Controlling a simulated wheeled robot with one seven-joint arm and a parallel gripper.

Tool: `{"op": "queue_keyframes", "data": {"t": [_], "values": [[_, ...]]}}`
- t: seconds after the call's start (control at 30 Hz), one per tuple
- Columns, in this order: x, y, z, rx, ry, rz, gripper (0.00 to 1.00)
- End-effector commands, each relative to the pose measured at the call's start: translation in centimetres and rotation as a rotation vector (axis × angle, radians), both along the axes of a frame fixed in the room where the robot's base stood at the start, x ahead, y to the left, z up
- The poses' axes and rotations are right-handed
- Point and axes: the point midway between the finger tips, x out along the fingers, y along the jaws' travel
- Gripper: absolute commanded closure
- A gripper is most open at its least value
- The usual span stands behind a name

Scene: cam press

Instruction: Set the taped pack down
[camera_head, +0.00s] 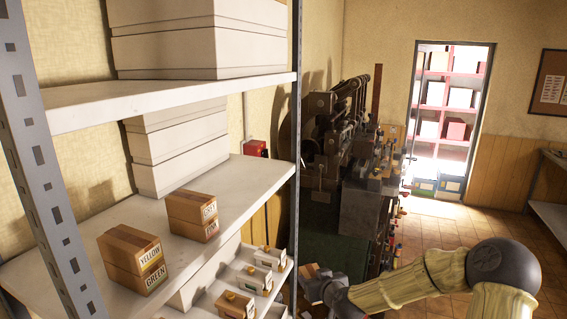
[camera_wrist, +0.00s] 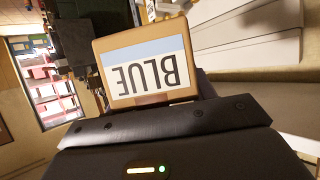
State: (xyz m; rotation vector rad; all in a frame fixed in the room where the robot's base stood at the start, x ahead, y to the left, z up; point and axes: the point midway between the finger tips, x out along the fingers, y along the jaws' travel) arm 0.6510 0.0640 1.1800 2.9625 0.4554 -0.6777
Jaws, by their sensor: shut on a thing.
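A brown cardboard pack with a white and blue label reading BLUE (camera_wrist: 146,62) fills the middle of the wrist view, its lettering upside down. My gripper (camera_wrist: 160,100) is shut on this pack; its fingers are mostly hidden behind the dark wrist housing. In the head view my gripper (camera_head: 318,287) is low, right of the shelf, and only a small part of the pack (camera_head: 311,270) shows. On the middle shelf board (camera_head: 225,212) stand two stacks of taped packs: YELLOW on GREEN (camera_head: 132,257), and another pair (camera_head: 193,217) farther back.
Large white boxes (camera_head: 178,145) stand against the wall. A metal shelf post (camera_head: 297,120) rises between the shelf and a dark machine (camera_head: 345,150). Open floor (camera_head: 440,230) lies to the right.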

Motion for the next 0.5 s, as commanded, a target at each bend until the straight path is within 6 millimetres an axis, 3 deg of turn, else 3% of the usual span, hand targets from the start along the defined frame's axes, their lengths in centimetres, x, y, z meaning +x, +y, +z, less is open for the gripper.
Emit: {"op": "queue_keyframes", "data": {"t": [0.03, 0.17, 0.3, 0.5], "values": [[-0.4, -0.9, -2.6, -0.002, 0.008, -0.026, 0.75], [-1.6, -3.5, -8.3, 0.001, 0.01, -0.104, 0.75], [-4.1, -5.4, -13.9, 0.002, 0.012, -0.174, 0.75], [-8.6, -6.2, -19.1, 0.002, 0.01, -0.249, 0.75]]}}
